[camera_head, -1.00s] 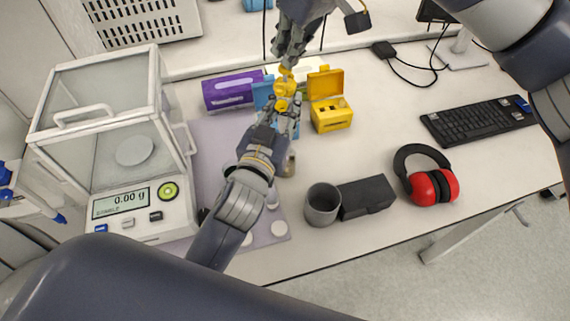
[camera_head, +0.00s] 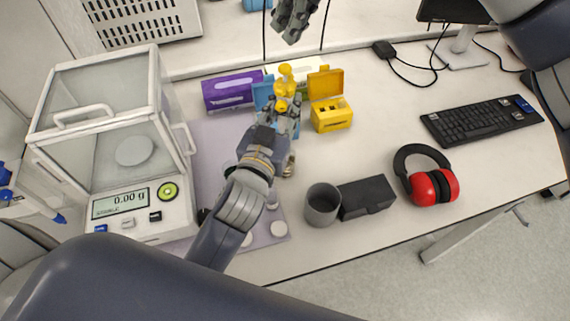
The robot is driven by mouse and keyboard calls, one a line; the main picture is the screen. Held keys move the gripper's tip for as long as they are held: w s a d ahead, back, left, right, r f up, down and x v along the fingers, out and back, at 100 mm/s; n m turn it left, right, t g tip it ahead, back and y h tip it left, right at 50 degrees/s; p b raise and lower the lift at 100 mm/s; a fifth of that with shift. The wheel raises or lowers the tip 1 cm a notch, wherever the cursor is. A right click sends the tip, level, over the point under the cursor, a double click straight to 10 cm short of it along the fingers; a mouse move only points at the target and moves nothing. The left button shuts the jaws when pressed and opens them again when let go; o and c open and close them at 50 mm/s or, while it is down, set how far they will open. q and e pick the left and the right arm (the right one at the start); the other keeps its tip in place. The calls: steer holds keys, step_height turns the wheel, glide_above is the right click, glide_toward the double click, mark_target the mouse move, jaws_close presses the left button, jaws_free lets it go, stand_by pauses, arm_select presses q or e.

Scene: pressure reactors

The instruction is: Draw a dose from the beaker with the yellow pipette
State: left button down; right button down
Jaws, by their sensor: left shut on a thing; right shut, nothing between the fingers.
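The yellow pipette (camera_head: 285,81) stands roughly upright above the bench, its top showing over my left gripper (camera_head: 286,111). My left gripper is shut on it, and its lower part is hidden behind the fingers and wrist. My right gripper (camera_head: 293,22) is shut and empty, at the top of the view, apart from the pipette and beyond its top. I cannot make out the beaker for certain; my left arm covers much of the mat. A small greyish vessel (camera_head: 290,166) partly shows beside my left wrist.
A balance (camera_head: 118,200) with a glass case stands left of the mat (camera_head: 205,135). Purple (camera_head: 230,91) and blue boxes and an open yellow box (camera_head: 331,117) stand behind. A grey cup (camera_head: 321,205), black case (camera_head: 366,197), red earmuffs (camera_head: 437,186) and keyboard (camera_head: 478,121) lie right.

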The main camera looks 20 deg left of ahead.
mark_target(283, 71)
arm_select(q)
steer(key=shift+r, duration=0.1)
arm_select(e)
steer(key=v, duration=1.1)
steer(key=shift+r, duration=0.2)
steer(key=shift+s, duration=0.1)
